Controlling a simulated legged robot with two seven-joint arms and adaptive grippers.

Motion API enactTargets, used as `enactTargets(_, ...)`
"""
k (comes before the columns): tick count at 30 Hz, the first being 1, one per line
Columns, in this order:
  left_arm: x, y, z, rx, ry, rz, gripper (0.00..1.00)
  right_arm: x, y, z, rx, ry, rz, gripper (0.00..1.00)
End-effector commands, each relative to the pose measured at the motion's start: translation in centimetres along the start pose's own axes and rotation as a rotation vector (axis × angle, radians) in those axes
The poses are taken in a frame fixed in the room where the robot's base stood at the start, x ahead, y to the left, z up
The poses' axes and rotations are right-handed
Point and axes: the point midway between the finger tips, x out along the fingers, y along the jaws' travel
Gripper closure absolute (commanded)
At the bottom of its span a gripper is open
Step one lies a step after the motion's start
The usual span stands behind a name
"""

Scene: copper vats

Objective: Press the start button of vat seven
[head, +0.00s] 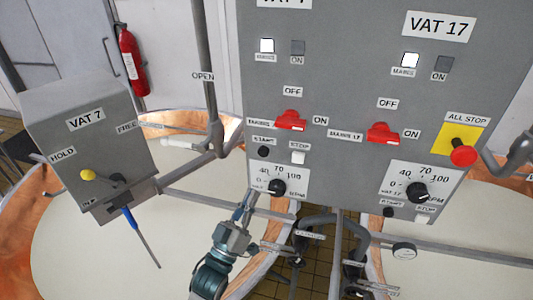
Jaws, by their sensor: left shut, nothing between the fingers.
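The grey control panel (345,75) carries a left column of controls under a partly cut-off label that seems to read VAT 7. The start button (264,152) there is a small dark round button under a START label. A pale stop button (298,158) sits to its right. A black speed dial (277,187) is below them. My left gripper (249,194) comes up from below, its fingers shut and empty. In the picture its tips show below the start button and left of the dial. I cannot tell whether they touch the panel. My right gripper is not in view.
The VAT 17 column has its own red switch (384,133) and dial (417,192). A red all-stop knob (463,156) sits on a yellow plate at right. A grey VAT 7 box (85,125) stands at left. Pipes and valves (320,225) crowd below the panel.

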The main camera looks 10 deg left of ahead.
Motion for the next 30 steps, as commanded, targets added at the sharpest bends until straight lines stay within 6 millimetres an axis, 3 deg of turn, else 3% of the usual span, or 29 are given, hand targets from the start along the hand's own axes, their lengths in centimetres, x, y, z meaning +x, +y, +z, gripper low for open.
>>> enactTargets(3, 0.8, 1.5, -2.9, -0.023, 0.102, 0.062, 1.00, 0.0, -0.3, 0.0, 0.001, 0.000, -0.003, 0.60)
enactTargets(9, 1.2, 3.0, -4.8, -0.040, 0.172, 0.109, 1.00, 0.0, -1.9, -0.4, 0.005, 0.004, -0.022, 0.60)
enactTargets(14, 1.2, 3.3, -4.8, -0.040, 0.176, 0.112, 1.00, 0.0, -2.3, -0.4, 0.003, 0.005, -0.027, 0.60)
enactTargets(22, 1.2, 3.0, -4.7, -0.040, 0.176, 0.111, 1.00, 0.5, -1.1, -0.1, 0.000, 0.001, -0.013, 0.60)
enactTargets(30, 2.3, 1.9, -3.6, -0.041, 0.179, 0.111, 1.00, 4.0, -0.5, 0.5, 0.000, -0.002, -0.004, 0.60)
